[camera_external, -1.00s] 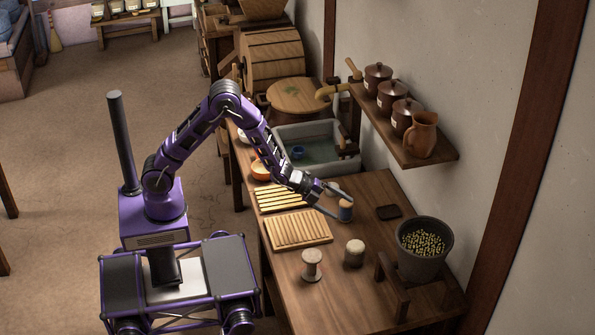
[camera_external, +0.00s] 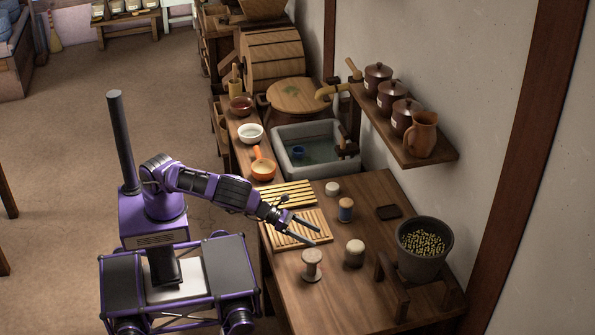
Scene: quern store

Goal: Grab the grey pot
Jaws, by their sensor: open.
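The grey pot (camera_external: 421,263) stands upright at the right end of the wooden workbench, near the wall. It is filled with small yellowish pieces. My gripper (camera_external: 318,236) is open and empty, low over the slatted wooden rack at the bench's front edge. It is well to the left of the pot, with spools and jars between them.
A wooden stand (camera_external: 392,287) is just in front of the pot. A wall shelf (camera_external: 437,156) with jars overhangs the bench's back.

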